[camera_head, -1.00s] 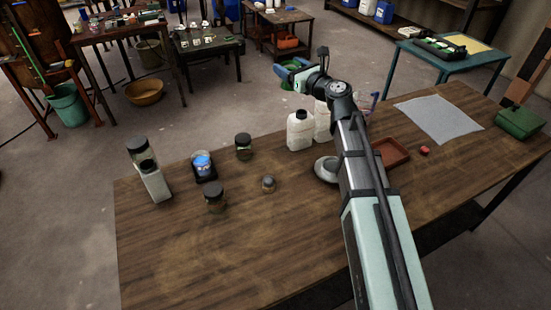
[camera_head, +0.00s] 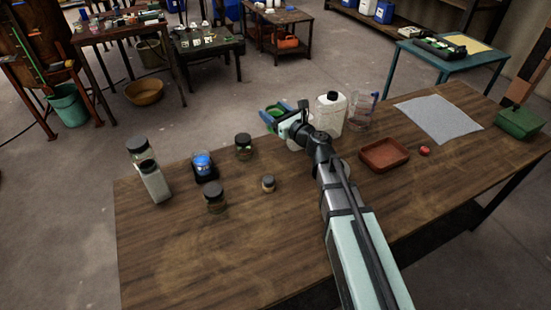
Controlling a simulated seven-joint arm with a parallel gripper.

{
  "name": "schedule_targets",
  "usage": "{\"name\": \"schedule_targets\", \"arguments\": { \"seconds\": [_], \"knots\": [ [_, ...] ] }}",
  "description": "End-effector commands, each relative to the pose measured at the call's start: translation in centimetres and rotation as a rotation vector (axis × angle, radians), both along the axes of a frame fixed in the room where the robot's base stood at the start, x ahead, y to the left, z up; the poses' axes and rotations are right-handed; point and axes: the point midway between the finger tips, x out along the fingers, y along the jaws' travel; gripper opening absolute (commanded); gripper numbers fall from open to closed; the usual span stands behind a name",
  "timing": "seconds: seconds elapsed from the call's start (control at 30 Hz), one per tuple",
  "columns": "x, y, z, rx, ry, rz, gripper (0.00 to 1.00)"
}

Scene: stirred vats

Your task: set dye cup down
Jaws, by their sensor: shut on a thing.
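My gripper (camera_head: 271,117) is over the back edge of the wooden table, left of the white bottles. Its blue jaws are shut on a small cup with green in it, which I take for the dye cup (camera_head: 275,113). The jaws hide most of the cup. I cannot tell whether its base touches the table or hangs above it. My arm reaches in from the lower right.
White bottles (camera_head: 331,112) and a clear jug (camera_head: 360,111) stand beside my gripper. A brown tray (camera_head: 384,155), red object (camera_head: 425,150) and grey cloth (camera_head: 438,118) lie right. Several jars (camera_head: 244,146) stand left. The front of the wooden table (camera_head: 210,255) is clear.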

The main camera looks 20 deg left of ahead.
Motion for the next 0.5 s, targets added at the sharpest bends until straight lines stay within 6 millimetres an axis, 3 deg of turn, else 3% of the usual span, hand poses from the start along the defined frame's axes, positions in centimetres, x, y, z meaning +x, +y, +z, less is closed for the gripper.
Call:
{"name": "schedule_targets", "arguments": {
  "seconds": [0.1,0.5],
  "knots": [
    [0.0,0.0,-2.0,-0.001,0.003,0.000,0.32],
    [0.0,0.0,-5.9,0.000,0.001,0.001,0.32]
  ]
}}
